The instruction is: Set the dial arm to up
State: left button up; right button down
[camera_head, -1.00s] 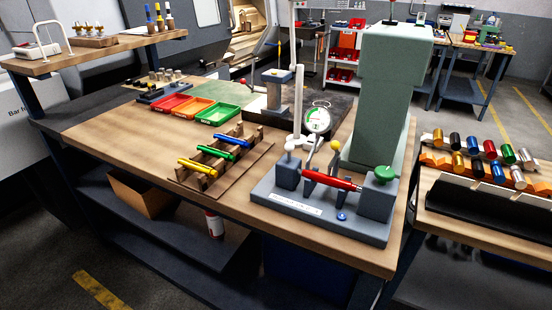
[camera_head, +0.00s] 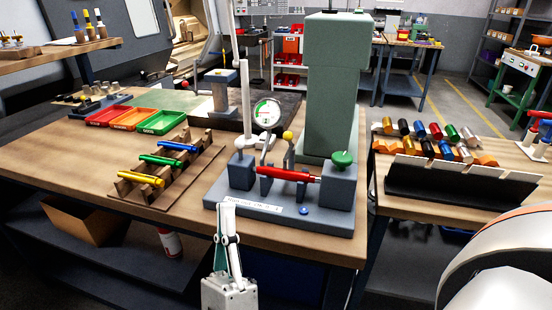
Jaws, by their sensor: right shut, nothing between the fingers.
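The grey bench fixture (camera_head: 290,216) stands near the front edge of the wooden table. A red bar (camera_head: 290,174) lies across it between two end blocks. The round dial gauge (camera_head: 267,114) is above and behind the bar. A yellow ball knob (camera_head: 288,135) tops a short stem that rises beside the gauge. How the stem joins the dial arm is hard to tell. My right gripper (camera_head: 228,206) is at the bottom centre, in front of the fixture's left end, apart from the knob. It is shut and empty. My left gripper is not in view.
A green knob (camera_head: 343,158) sits on the fixture's right block. A tall green column (camera_head: 333,90) stands behind. A rack (camera_head: 130,187) with coloured bars and several trays (camera_head: 161,122) lie left. A thin white post (camera_head: 246,110) rises left of the gauge.

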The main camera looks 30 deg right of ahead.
jog(key=d+f+m+g+h+b, duration=0.1)
jog(key=d+m+g+h, duration=0.3)
jog(key=m+g+h, duration=0.8)
jog(key=m+y+p, duration=0.2)
jog(key=m+y, duration=0.2)
jog(key=m, duration=0.2)
send_near(286, 140)
jog(key=x, duration=0.5)
jog(key=shift+r, duration=0.15)
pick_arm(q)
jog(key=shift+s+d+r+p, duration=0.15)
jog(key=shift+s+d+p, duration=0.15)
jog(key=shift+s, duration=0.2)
pick_arm(e)
jog(key=shift+w+d+r, duration=0.3)
jog(key=shift+w+d, duration=0.15)
jog(key=shift+d, duration=0.2)
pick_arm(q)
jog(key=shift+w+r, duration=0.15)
pick_arm(e)
jog(key=shift+r+y+p, duration=0.3)
jog(key=shift+y+p, duration=0.15)
jog(key=shift+y, duration=0.15)
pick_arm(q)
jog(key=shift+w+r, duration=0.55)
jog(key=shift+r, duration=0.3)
